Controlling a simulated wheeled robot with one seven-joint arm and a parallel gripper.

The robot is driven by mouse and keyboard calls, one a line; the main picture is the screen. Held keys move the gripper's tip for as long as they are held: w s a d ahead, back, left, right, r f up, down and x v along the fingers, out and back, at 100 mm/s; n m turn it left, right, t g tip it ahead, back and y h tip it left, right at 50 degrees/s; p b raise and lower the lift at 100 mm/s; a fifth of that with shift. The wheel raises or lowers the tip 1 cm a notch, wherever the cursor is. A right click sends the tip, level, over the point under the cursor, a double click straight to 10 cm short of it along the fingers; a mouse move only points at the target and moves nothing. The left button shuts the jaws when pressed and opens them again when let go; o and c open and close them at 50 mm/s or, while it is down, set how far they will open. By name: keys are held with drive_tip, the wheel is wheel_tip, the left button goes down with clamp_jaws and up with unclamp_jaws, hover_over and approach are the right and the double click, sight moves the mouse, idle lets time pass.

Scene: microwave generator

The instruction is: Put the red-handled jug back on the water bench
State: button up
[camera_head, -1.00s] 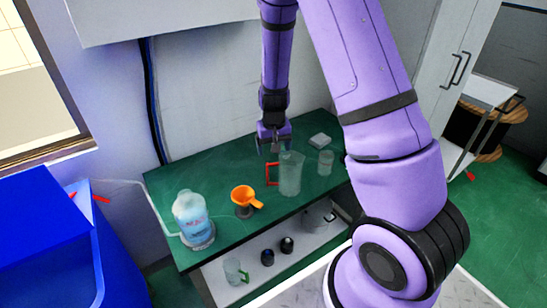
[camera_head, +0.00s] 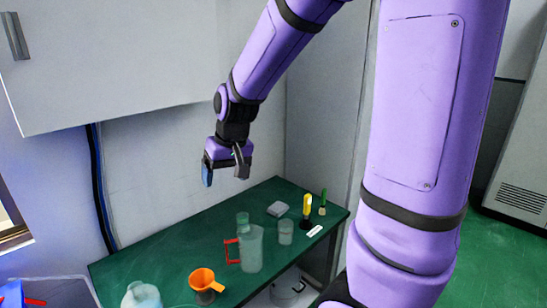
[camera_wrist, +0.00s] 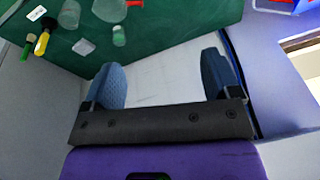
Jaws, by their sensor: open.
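The clear jug with a red handle (camera_head: 250,249) stands upright on the green-topped bench (camera_head: 160,252), its handle toward the left. The jug also shows at the top edge of the wrist view (camera_wrist: 109,10), partly cut off. My gripper (camera_head: 225,175) is open and empty, raised well above the bench near the back wall, apart from the jug. In the wrist view both blue-padded fingers (camera_wrist: 164,75) are spread with nothing between them.
An orange funnel (camera_head: 205,280) and a pale bottle (camera_head: 141,295) stand left of the jug. A clear beaker (camera_head: 285,231), a grey block (camera_head: 277,209) and a yellow-handled tool (camera_head: 306,210) are to its right. A greenish small vessel (camera_head: 242,222) is behind it. A wall cabinet (camera_head: 110,60) hangs above.

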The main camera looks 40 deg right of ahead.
drive_tip(key=s+a+r+n+t, duration=0.1)
drive_tip(key=s+r, duration=0.4)
drive_tip(key=s, duration=0.4)
drive_tip(key=s+a+r+t+h, duration=0.1)
drive_tip(key=s+r, duration=0.5)
drive_tip(key=s, duration=0.4)
drive_tip(key=shift+s+r+n, duration=0.15)
drive_tip(key=shift+r+n, duration=0.15)
drive_tip(key=shift+n, duration=0.1)
